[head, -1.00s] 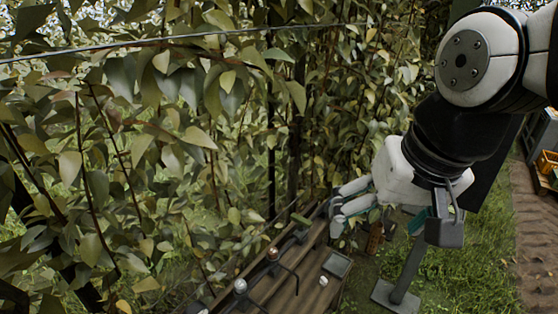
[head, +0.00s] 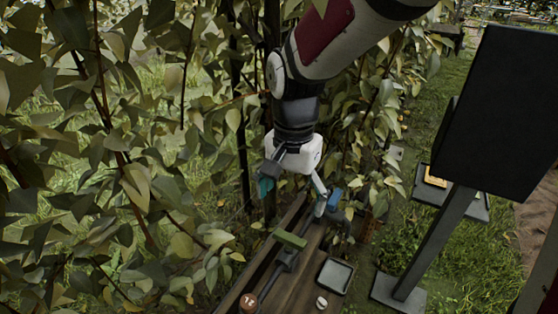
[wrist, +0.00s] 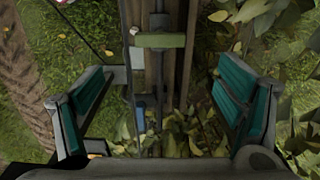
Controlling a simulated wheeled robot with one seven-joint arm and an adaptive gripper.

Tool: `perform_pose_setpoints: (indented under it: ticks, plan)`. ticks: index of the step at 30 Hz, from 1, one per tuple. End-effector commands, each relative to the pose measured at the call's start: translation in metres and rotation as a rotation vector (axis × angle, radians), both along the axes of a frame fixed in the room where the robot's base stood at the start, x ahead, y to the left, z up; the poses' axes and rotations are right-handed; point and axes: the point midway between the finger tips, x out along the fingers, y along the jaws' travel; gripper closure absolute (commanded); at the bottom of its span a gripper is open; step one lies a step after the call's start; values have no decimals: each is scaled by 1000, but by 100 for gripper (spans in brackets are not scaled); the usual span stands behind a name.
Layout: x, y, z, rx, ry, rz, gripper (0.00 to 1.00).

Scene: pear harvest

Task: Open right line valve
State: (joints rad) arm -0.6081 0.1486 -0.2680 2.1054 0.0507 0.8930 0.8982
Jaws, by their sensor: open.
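A valve with a green bar handle (head: 290,239) sits on a dark pipe along the wooden bench (head: 300,295). Its handle lies across the pipe, and it shows at the top middle of the wrist view (wrist: 160,40). A blue handle (head: 334,199) stands farther along the bench, and in the wrist view it is lower down (wrist: 140,112). I cannot tell which handle is the right line's. My gripper (head: 292,196) is open and empty above the bench, near both handles. In the wrist view its teal-padded fingers (wrist: 163,100) are wide apart on either side of the pipe, touching neither handle.
A brown round tag (head: 249,300) is at the near end. Leafy branches crowd the left and back. A dark panel (head: 500,115) on a post stands right over grass.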

Motion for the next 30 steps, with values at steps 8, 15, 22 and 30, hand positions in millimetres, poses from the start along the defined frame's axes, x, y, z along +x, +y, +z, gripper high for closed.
perform_pose_setpoints:
  ticks: [8, 15, 22, 30]
  plan:
    - [0, -1, -59, -2, 4, 1, 13]
    - [0, -1, -97, -2, 2, 1, 13]
    - [0, 0, -112, -1, 1, 1, 13]
    - [0, -1, -112, -1, 1, 1, 13]
